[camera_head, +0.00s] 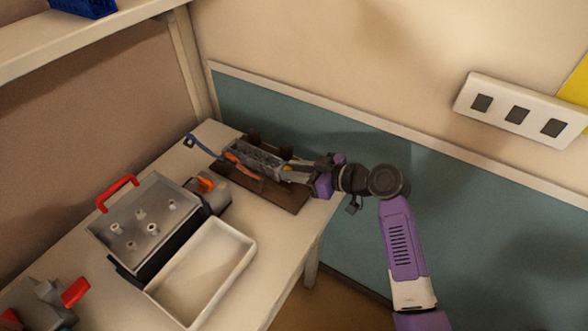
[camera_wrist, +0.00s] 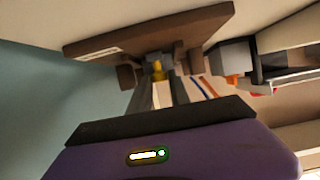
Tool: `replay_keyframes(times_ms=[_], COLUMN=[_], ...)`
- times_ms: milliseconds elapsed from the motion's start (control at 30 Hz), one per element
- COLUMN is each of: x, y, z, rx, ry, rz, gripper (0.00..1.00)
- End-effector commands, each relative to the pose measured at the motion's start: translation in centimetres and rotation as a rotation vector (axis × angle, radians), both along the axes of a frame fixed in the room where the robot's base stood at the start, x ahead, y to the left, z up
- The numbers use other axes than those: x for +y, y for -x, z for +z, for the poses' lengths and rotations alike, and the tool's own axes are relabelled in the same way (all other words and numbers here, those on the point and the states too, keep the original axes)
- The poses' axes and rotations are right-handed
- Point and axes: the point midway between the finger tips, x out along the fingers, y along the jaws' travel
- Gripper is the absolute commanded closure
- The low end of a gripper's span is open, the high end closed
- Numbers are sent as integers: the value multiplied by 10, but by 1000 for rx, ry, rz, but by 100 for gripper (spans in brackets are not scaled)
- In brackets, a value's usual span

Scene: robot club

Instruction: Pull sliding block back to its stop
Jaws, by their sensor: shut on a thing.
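The sliding block (camera_head: 255,158) is a long grey piece on a dark brown base board (camera_head: 287,196) at the table's far right corner. My gripper (camera_head: 291,169) reaches in from the right, low over the board, at the block's right end. A small yellow part (camera_head: 286,168) shows there between the fingers. In the wrist view my gripper (camera_wrist: 163,82) has both fingers close together around the yellow part (camera_wrist: 157,69), against the grey block behind it. The brown board (camera_wrist: 120,42) spans the top. The fingers hide the exact contact.
A grey tray with pegs and a red handle (camera_head: 141,222) and an empty white tray (camera_head: 205,272) stand left of the board. A wall with a teal panel (camera_head: 300,122) is close behind.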

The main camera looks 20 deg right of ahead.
Motion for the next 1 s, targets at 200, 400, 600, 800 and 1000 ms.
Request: replay_keyframes(times_ms=[200,400,600,800,1000], x=[0,-17,-34,-36,-36], y=[0,21,45,49,49], z=[0,-2,0,1,0], rx=[-1,-2,-2,-1,0], ry=[-1,-1,-1,0,0], rz=[0,-4,-2,-1,-1], gripper=[100,100,100,100,61])
